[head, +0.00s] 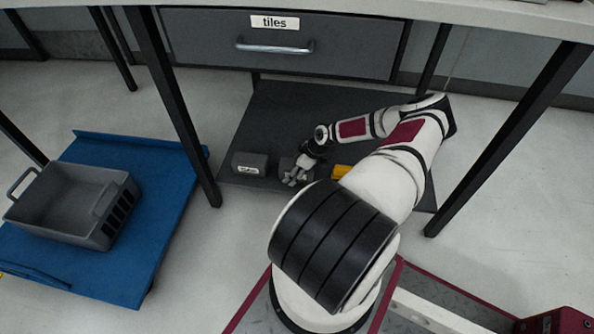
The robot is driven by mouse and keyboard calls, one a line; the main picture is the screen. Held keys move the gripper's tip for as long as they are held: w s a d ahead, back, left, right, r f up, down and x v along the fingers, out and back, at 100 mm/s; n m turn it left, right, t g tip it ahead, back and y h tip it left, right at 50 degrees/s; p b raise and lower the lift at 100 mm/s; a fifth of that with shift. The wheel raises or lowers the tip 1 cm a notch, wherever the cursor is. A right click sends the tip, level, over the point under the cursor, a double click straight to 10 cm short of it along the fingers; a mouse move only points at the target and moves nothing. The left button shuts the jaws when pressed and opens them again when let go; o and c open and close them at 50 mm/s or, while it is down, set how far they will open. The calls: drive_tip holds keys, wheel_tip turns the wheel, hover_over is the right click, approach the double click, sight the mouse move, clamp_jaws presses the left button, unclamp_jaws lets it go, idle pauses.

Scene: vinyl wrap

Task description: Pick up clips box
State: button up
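A small grey box (250,163) with a white label sits near the front left of the dark lower shelf (270,115). The label is too small to read, so I cannot tell whether this is the clips box. Another grey box (287,165) is just to its right, partly hidden behind my gripper (296,180). My gripper is low over the shelf's front, in front of this second box. Whether it touches the box, and whether its fingers are open or shut, is too small to tell.
A yellow object (341,171) lies right of my gripper, partly hidden by my arm. A drawer (285,45) labelled "tiles" hangs above the shelf. Black table legs (180,110) flank it. A grey crate (75,203) stands on a blue platform (165,215) at left.

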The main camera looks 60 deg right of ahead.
drive_tip(key=c, duration=1.4)
drive_tip(key=shift+o, duration=0.2)
drive_tip(key=shift+d, duration=0.1)
drive_tip(key=shift+r, duration=0.1)
